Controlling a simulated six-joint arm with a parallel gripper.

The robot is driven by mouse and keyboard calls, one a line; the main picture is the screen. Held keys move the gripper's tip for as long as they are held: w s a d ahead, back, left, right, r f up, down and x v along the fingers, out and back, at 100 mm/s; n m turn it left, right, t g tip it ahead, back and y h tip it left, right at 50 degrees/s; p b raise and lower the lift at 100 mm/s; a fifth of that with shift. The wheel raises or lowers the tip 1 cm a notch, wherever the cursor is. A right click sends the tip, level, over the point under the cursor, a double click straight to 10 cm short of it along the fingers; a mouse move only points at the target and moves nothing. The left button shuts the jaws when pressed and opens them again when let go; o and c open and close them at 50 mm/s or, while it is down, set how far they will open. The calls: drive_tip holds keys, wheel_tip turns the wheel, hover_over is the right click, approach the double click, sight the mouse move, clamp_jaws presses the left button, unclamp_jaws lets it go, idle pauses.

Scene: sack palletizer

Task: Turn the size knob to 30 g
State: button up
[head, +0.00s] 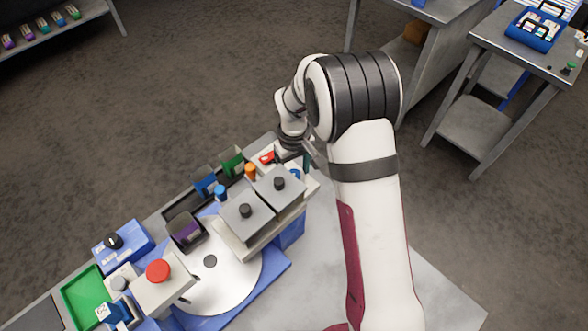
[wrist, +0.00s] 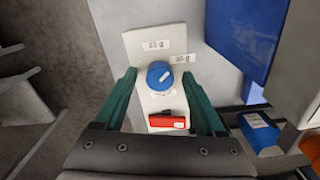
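The size knob (wrist: 160,76) is a round blue dial with a white mark, on a pale panel (wrist: 137,45) in the wrist view. Two small labels stand by it, one above (wrist: 155,44) and one at its upper right (wrist: 181,58); their print is too small to read surely. I cannot tell surely which label the mark points at. My gripper (wrist: 160,74) is open, with one green finger on each side of the knob, apart from it. In the head view, a blue knob (head: 295,174) shows at the machine's far end, beside my gripper (head: 307,161).
A red switch (wrist: 168,122) sits below the knob, between the fingers. A blue block (wrist: 240,35) rises close on the right. In the head view, grey lidded hoppers (head: 247,216) and a white turntable (head: 218,282) stand nearby.

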sight(294, 173)
clamp_jaws()
drive_tip(key=m, duration=0.4)
drive_tip(key=shift+m, duration=0.4)
drive_tip(key=shift+o, duration=0.2)
unclamp_jaws()
wheel_tip(294, 173, up, 16)
